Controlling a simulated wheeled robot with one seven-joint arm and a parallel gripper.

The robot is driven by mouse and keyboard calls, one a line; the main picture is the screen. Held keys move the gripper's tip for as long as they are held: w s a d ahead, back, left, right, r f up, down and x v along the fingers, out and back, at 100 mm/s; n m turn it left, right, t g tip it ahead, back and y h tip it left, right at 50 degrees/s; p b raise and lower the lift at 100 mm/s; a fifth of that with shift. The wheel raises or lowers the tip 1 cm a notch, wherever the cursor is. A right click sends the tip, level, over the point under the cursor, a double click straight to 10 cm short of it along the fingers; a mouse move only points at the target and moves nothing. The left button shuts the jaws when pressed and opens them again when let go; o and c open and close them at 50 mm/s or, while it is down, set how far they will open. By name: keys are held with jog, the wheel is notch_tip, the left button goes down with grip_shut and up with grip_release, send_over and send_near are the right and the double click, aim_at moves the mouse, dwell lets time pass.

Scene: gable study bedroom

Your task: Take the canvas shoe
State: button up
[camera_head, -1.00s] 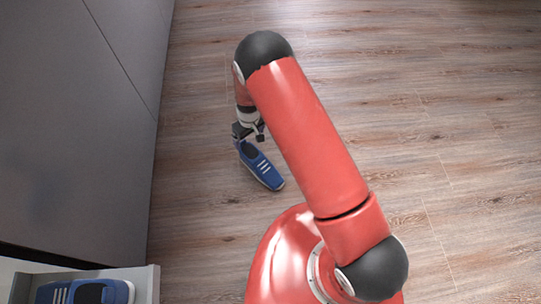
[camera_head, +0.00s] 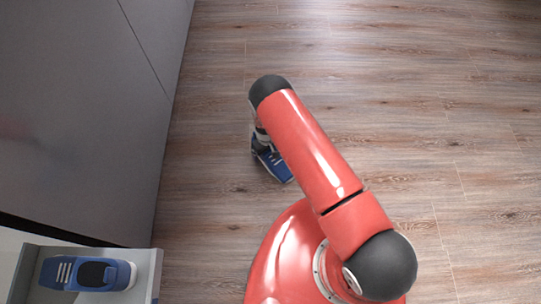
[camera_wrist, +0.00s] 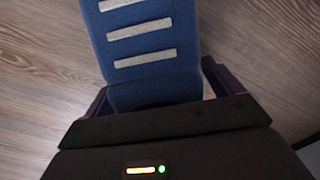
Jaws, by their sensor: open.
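A blue canvas shoe (camera_head: 278,168) with pale stripes lies on the wooden floor, partly hidden by my arm in the head view. In the wrist view the shoe (camera_wrist: 148,50) runs up from my gripper, its striped side facing the camera. My gripper (camera_wrist: 155,95) is open, with one finger on each side of the shoe; I cannot tell whether they touch it. In the head view my gripper (camera_head: 262,150) is low at the shoe's far end, mostly hidden behind the arm.
A second blue striped shoe (camera_head: 88,274) lies in an open grey drawer or box (camera_head: 147,270) at the lower left. A tall grey cabinet front (camera_head: 85,120) stands along the left. The floor (camera_head: 430,130) to the right is clear.

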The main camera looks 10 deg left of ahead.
jog(key=c, duration=1.2)
